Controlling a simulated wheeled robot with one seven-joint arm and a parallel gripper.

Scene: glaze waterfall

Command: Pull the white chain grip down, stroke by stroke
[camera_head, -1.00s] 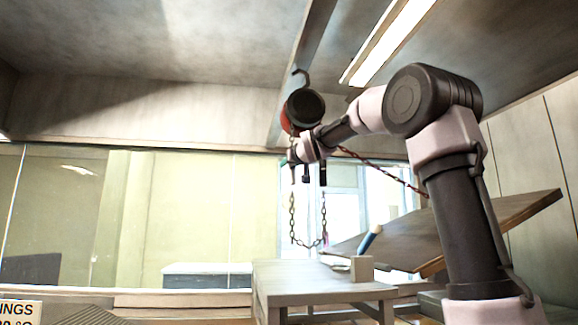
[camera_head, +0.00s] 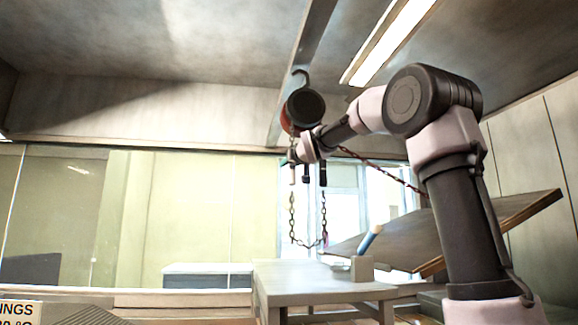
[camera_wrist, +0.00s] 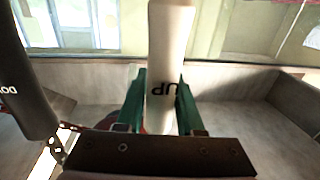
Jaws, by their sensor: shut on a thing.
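The white chain grip (camera_wrist: 171,40), marked "UP", stands between the two green fingers of my gripper (camera_wrist: 161,90) in the wrist view. My gripper is shut on it. In the head view my gripper (camera_head: 293,158) is beside the hoist, and the white grip (camera_head: 292,175) shows just below it. A dark grip (camera_wrist: 28,85), with lettering partly cut off, hangs at the left in the wrist view. It also hangs right of the white one in the head view (camera_head: 323,175). The chain loop (camera_head: 307,243) hangs below both grips.
A red and black hoist (camera_head: 305,108) hangs from a hook under the ceiling beam (camera_head: 302,60). Its load chain (camera_head: 385,172) slants to a tilted board (camera_head: 455,235) at the right. A table (camera_head: 320,282) with a small holder (camera_head: 362,268) stands below.

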